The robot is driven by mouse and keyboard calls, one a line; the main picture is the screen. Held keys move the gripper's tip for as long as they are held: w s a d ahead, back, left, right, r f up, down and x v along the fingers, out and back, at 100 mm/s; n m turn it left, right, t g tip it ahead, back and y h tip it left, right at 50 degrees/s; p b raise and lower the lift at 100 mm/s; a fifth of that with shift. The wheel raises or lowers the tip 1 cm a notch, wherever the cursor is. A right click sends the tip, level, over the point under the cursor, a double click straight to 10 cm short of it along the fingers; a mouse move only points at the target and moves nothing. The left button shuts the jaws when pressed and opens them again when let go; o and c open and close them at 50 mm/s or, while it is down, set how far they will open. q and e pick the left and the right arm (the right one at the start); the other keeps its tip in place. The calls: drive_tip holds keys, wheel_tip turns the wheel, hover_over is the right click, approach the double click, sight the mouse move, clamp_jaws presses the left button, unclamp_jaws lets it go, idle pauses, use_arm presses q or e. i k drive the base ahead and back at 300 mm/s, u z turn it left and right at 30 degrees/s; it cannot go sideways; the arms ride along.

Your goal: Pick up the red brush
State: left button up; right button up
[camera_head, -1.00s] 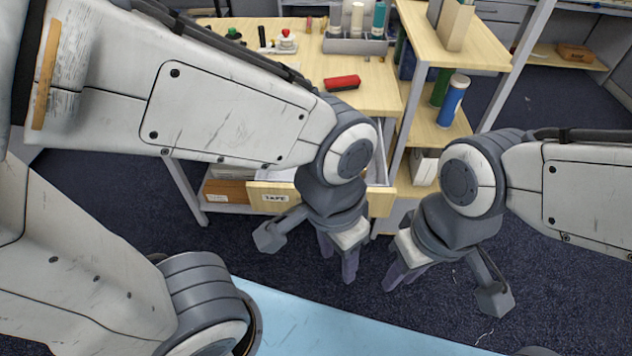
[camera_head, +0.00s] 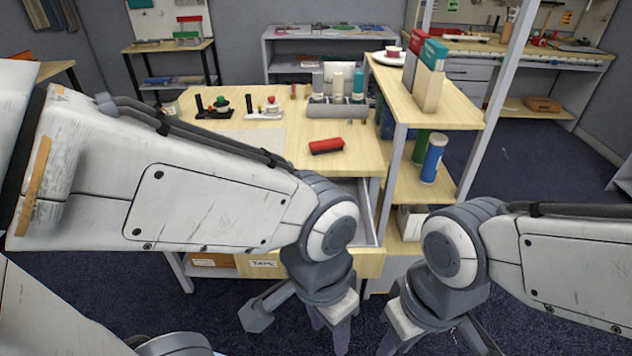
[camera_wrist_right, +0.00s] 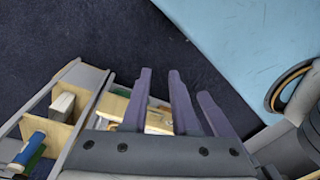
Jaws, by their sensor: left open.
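The red brush (camera_head: 326,146), with a dark underside, lies on the light wooden tabletop (camera_head: 225,128) near its front edge. My left gripper (camera_head: 331,338) is in front of the table and lower than its top, fingers apart and pointing down. It is clear of the brush and empty. My right gripper (camera_head: 394,345) hangs to the right of the left one, also pointing down. Its fingers (camera_wrist_right: 175,100) show apart with nothing between them in the right wrist view. The brush is not seen in that view.
A grey caddy with bottles (camera_head: 338,110) stands behind the brush. A shelf unit (camera_head: 425,100) with a blue can (camera_head: 434,158) stands at the right. Tabletop around the brush is clear.

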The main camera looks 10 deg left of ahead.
sight(336, 144)
drive_tip(key=u, duration=0.05)
drive_tip(key=k, duration=0.6)
drive_tip(key=u, duration=0.45)
drive_tip(key=i, duration=1.1)
drive_tip(key=u, duration=0.5)
drive_tip(key=i, duration=0.55)
drive_tip(key=z, duration=0.05)
